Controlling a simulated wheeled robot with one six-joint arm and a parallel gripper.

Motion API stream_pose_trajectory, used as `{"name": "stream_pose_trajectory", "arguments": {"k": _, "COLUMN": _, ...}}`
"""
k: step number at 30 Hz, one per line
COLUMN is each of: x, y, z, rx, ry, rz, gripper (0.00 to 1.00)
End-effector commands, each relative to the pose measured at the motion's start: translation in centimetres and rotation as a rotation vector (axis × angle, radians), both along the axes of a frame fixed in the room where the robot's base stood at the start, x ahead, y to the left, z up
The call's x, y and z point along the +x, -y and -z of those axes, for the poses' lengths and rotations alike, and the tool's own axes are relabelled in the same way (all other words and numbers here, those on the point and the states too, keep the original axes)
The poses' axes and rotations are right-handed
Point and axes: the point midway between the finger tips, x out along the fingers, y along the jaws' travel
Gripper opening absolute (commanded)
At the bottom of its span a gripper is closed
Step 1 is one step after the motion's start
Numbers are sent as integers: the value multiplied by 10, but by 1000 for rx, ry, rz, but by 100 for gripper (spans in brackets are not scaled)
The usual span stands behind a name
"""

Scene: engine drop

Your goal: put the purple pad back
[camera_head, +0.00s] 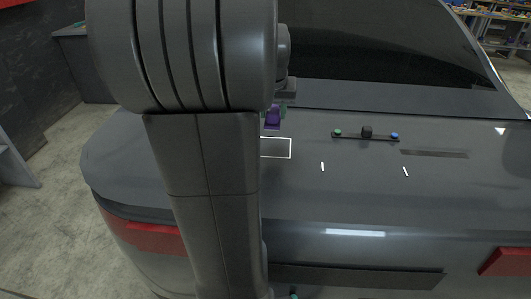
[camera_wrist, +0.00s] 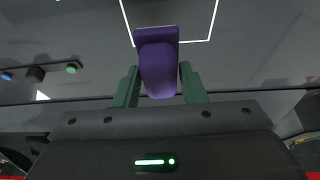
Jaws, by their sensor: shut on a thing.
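The purple pad (camera_wrist: 158,62) is held between the green fingers of my gripper (camera_wrist: 159,88) in the wrist view. My gripper is shut on it. In the head view the purple pad (camera_head: 272,117) shows small beside my arm, with much of the gripper hidden behind the arm. A white outlined rectangle (camera_head: 291,148) is marked on the dark car surface, just below the pad in the picture; its left part is hidden by my arm. In the wrist view the outline (camera_wrist: 197,41) lies beyond the pad. I cannot tell the pad's exact height above the surface.
A black bar (camera_head: 350,136) with a green knob, a dark block and a blue knob sits on the car to the right. Two short white marks (camera_head: 322,167) lie nearer. The rear window (camera_head: 380,50) rises behind. The surface around the outline looks clear.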

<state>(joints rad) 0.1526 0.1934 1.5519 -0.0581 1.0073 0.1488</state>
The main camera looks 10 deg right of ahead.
Motion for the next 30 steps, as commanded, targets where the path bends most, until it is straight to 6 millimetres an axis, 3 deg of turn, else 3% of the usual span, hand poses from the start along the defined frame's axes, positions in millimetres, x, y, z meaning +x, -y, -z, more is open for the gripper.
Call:
{"name": "stream_pose_trajectory", "arguments": {"k": 5, "x": 0, "y": 0, "z": 1, "rx": 0, "ry": 0, "rz": 0, "gripper": 13}}
{"name": "stream_pose_trajectory", "arguments": {"k": 24, "x": 0, "y": 0, "z": 88, "rx": 0, "ry": -2, "rz": -1, "gripper": 13}}
{"name": "stream_pose_trajectory", "arguments": {"k": 30, "x": 0, "y": 0, "z": 96, "rx": 0, "ry": 3, "rz": -1, "gripper": 13}}
